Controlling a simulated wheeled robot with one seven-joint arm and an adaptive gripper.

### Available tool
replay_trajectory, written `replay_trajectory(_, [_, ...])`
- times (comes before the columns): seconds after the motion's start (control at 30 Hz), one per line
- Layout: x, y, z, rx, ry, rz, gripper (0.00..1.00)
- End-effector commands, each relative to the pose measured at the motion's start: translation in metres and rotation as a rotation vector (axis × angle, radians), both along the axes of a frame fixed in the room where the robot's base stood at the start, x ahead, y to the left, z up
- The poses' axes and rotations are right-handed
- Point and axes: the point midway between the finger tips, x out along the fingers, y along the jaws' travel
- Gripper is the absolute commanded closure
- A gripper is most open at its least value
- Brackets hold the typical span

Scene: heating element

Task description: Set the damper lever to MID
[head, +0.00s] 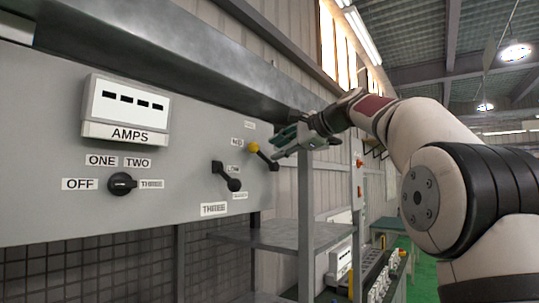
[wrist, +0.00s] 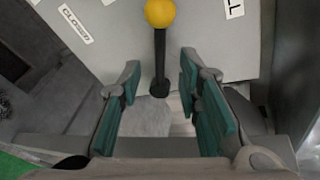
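The damper lever is a black bar with a yellow ball knob (head: 254,147) on the grey panel. In the head view its knob lies beside the MID label (head: 237,142), and its bar runs down right to a dark pivot. In the wrist view the knob (wrist: 160,12) is at the top centre, with the CLOSED label (wrist: 76,25) to its left and a partly cut-off label ending in L (wrist: 233,8) to its right. My gripper (head: 282,143) is open and empty; in the wrist view its teal-padded fingers (wrist: 160,78) are spread wide, with no visible contact with the lever.
A black lever (head: 226,178) sits left of the damper, near a LOW label. Further left are a rotary switch (head: 122,184) and an AMPS meter (head: 127,108). A grey shelf and post (head: 305,225) stand below my gripper. A dark beam (head: 200,50) runs above the panel.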

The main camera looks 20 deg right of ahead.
Motion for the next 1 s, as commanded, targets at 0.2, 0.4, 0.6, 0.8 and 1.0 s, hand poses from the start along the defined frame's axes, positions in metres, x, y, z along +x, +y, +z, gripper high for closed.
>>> replay_trajectory(0.2, [-0.036, -0.018, 0.011, 0.0, 0.002, -0.002, 0.69])
replay_trajectory(0.4, [-0.052, -0.026, 0.016, 0.001, 0.003, 0.0, 0.69])
replay_trajectory(0.6, [-0.055, -0.027, 0.017, 0.001, 0.002, 0.001, 0.69])
replay_trajectory(0.8, [-0.055, -0.027, 0.017, 0.001, 0.002, 0.001, 0.69])
replay_trajectory(1.0, [-0.055, -0.026, 0.017, -0.003, 0.003, 0.002, 0.69])
